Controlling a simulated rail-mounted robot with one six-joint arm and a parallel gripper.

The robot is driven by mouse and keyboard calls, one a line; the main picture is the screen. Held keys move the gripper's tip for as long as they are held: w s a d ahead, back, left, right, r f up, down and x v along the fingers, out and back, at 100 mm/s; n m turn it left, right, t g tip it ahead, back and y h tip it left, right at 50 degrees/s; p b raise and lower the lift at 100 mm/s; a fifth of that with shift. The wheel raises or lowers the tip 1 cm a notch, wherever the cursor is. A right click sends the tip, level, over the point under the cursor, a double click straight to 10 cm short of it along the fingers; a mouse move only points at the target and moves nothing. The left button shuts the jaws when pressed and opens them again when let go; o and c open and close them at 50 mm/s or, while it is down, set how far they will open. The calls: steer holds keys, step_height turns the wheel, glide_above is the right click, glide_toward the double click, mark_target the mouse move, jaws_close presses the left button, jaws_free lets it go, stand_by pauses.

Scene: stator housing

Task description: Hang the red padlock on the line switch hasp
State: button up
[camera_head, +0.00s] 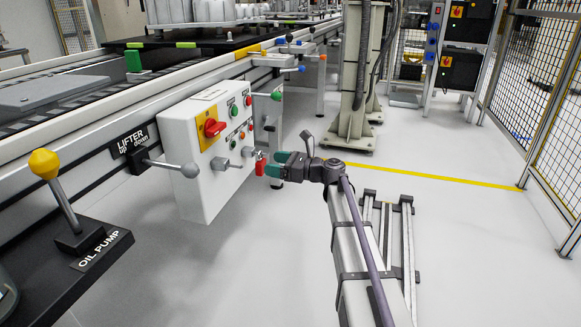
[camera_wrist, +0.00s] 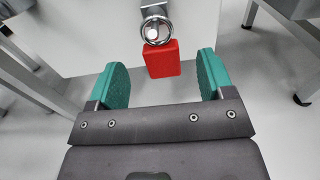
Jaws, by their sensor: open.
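The red padlock (camera_wrist: 162,60) is upright below a shiny metal ring (camera_wrist: 156,27) at a metal piece on the white control box; it also shows in the head view (camera_head: 260,168). The ring looks to be at the hasp, but I cannot tell whether the shackle passes through it. My gripper (camera_wrist: 163,75) is open, its green fingers on either side of the padlock's lower end with clear gaps; it also shows in the head view (camera_head: 269,169). The red line switch knob (camera_head: 213,128) on its yellow plate is on the same box.
The control box (camera_head: 205,190) has several buttons and metal knobs. A ball-ended lifter lever (camera_head: 188,170) sticks out to its left, and the yellow-knobbed oil pump lever (camera_head: 45,165) stands nearer. The floor (camera_head: 450,220) to the right is clear.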

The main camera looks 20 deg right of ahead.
mark_target(261, 159)
steer(key=x, duration=0.5)
steer(key=shift+w+a, duration=0.1)
steer(key=shift+a, duration=0.1)
steer(key=c, duration=1)
steer(key=shift+d+r+p, duration=0.2)
steer(key=shift+r+p, duration=0.3)
steer(key=shift+p, duration=0.05)
steer(key=shift+c, duration=0.2)
